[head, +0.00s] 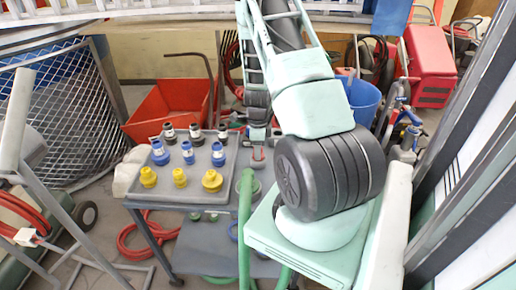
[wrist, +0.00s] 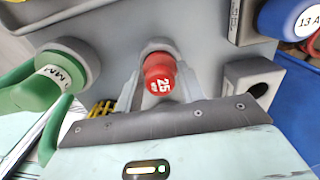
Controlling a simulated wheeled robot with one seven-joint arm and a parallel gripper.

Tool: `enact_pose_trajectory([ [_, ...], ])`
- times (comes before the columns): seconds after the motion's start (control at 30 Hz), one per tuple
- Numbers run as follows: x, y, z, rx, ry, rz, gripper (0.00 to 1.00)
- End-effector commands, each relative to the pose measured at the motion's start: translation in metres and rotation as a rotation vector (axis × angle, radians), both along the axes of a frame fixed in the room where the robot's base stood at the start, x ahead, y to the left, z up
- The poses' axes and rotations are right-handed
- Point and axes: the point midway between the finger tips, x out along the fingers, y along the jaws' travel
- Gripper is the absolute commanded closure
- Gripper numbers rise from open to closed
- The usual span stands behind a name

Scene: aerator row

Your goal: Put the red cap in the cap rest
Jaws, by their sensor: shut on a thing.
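The red cap (wrist: 159,76), marked 25, is between the two fingers of my gripper (wrist: 160,88) in the wrist view. The gripper is shut on it. A round grey socket (wrist: 157,47) shows directly behind the cap; I cannot tell whether the cap touches it. A grey block with a dark opening (wrist: 252,80) is to the right of the cap and looks empty; I cannot tell whether it is the cap rest. In the head view my gripper (head: 258,146) is low at the right end of the grey tray table, and a little red shows there.
Blue, yellow and black fittings stand on the tray table (head: 158,190). A red bin (head: 170,105) and blue bucket (head: 360,100) are behind.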

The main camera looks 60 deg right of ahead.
Motion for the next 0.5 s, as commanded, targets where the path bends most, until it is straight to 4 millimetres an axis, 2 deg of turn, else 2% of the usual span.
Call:
enact_pose_trajectory([
  [0.17, 0.0000, 0.0000, -0.0052, 0.000, 0.000, 0.000, 0.84],
  [0.2, 0.0000, -0.0001, -0.0039, 0.000, 0.000, 0.000, 0.50],
  [0.27, 0.0000, 0.0000, -0.0038, 0.000, 0.000, 0.000, 0.36],
  [0.5, 0.0000, 0.0001, -0.0038, 0.000, 0.000, 0.000, 0.36],
])
